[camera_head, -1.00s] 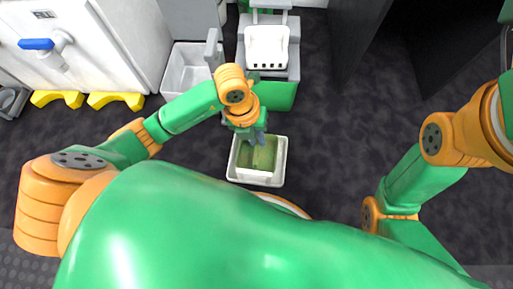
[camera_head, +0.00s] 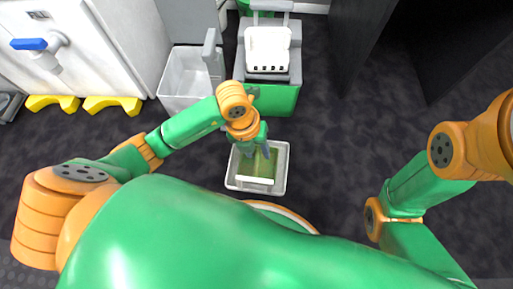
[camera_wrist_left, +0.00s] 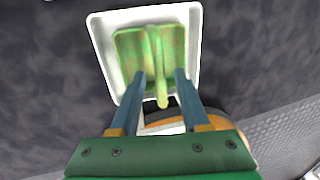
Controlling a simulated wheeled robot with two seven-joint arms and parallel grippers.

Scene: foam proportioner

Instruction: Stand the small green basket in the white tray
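The small green basket (camera_head: 262,166) is within the outline of the white tray (camera_head: 284,158) on the floor in front of me. In the left wrist view the basket (camera_wrist_left: 125,52) shows a raised bar-like handle, with the tray rim (camera_wrist_left: 95,38) around it. I cannot tell whether its base rests flat on the tray bottom. My left gripper (camera_wrist_left: 160,74) is open, its two fingers apart on either side of the handle with gaps visible. In the head view the left gripper (camera_head: 257,154) hangs over the tray and hides part of the basket. My right gripper is out of view.
A white open bin (camera_head: 185,80) and a green-and-grey unit with a white basket (camera_head: 268,48) stand behind the tray. A white cabinet with a blue-handled tap (camera_head: 30,44) is at far left. Dark floor (camera_head: 335,130) is clear to the right.

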